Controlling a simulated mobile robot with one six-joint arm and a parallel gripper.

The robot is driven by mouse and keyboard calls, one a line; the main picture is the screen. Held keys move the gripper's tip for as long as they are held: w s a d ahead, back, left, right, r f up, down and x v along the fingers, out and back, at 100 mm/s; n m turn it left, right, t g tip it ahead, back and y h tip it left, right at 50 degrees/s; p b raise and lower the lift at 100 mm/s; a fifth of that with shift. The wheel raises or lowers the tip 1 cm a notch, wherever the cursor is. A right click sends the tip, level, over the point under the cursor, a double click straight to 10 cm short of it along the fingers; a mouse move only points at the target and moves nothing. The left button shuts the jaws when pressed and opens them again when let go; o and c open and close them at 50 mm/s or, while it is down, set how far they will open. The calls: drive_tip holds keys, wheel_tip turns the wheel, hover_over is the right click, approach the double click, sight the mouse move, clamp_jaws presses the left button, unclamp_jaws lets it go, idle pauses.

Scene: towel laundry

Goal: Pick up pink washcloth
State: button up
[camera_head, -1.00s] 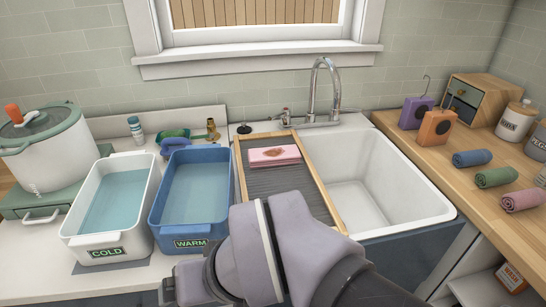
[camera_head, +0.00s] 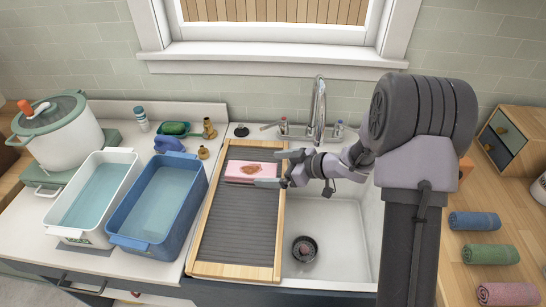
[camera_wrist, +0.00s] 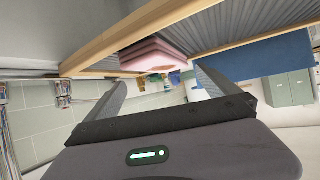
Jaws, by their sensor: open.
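The folded pink washcloth (camera_head: 238,169) with a brown stain lies on the upper part of the ridged washboard (camera_head: 238,235). My gripper (camera_head: 270,168) reaches in from the right, its two fingers apart at the right part of the cloth. In the wrist view the picture is tilted; the pink washcloth (camera_wrist: 150,55) shows ahead of the open fingers, near the gap between them (camera_wrist: 155,80). Nothing is held. I cannot tell whether a finger touches the cloth.
The white sink basin (camera_head: 330,240) lies right of the washboard, under the faucet (camera_head: 319,105). A blue tub (camera_head: 160,200) and a white tub (camera_head: 92,195) of water stand left. Rolled blue (camera_head: 474,221), green (camera_head: 490,254) and pink (camera_head: 508,293) towels lie on the wooden counter.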

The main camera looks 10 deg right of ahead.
sight(252, 169)
drive_tip(key=b+x, duration=0.2)
drive_tip(key=x, duration=0.5)
drive_tip(key=shift+s+a+r, duration=0.1)
drive_tip(key=shift+a, duration=0.1)
drive_tip(key=shift+d+r, duration=0.1)
drive_tip(key=shift+c, duration=0.7)
drive_tip(key=c, duration=1.2)
